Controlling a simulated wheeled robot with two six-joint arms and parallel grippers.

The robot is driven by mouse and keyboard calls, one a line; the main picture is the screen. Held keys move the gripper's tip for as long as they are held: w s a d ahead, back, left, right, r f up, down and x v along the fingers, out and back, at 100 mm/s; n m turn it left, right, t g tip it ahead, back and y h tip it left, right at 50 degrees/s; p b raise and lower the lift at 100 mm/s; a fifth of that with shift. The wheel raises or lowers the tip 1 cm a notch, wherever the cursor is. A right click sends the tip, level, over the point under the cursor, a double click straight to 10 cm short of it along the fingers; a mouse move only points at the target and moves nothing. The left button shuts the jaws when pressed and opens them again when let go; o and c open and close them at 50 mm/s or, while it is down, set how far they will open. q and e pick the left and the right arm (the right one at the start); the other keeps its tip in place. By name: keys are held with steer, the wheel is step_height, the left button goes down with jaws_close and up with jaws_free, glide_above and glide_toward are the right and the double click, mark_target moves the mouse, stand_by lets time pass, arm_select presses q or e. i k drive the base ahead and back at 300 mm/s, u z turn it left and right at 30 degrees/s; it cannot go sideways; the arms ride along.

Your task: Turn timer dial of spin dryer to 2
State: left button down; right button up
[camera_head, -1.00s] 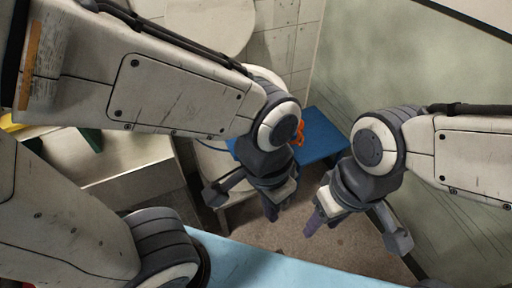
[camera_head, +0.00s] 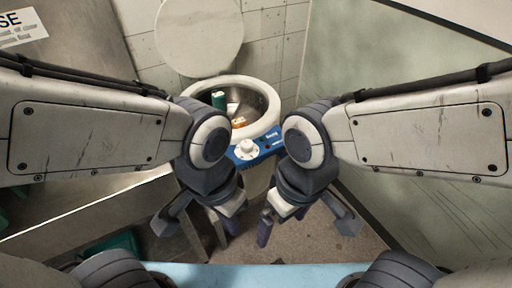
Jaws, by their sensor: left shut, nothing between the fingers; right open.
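The spin dryer (camera_head: 271,103) has a white round rim and stands at the centre back, its lid (camera_head: 199,32) raised. On its blue front panel (camera_head: 268,143) is a white timer dial (camera_head: 246,150). The dial's setting is too small to read. My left gripper (camera_head: 230,221) is shut and empty, below the dial in the picture and apart from it. My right gripper (camera_head: 264,231) is open and empty, just right of the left gripper. My arms hide the panel's ends and part of the dryer's body.
A green item (camera_head: 218,100) and an orange item (camera_head: 239,122) are in the dryer's drum. A grey sink or counter (camera_head: 90,215) is at left, with a green object (camera_head: 122,243) below it. A pale blue surface (camera_head: 250,277) lies in front. A wall closes the right side.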

mark_target(246, 146)
steer(key=u, duration=0.05)
steer(key=k, duration=1.05)
steer(key=z, duration=0.75)
steer(key=i, duration=0.8)
steer(key=u, duration=0.55)
steer(key=i, duration=0.65)
steer(key=u, duration=0.55)
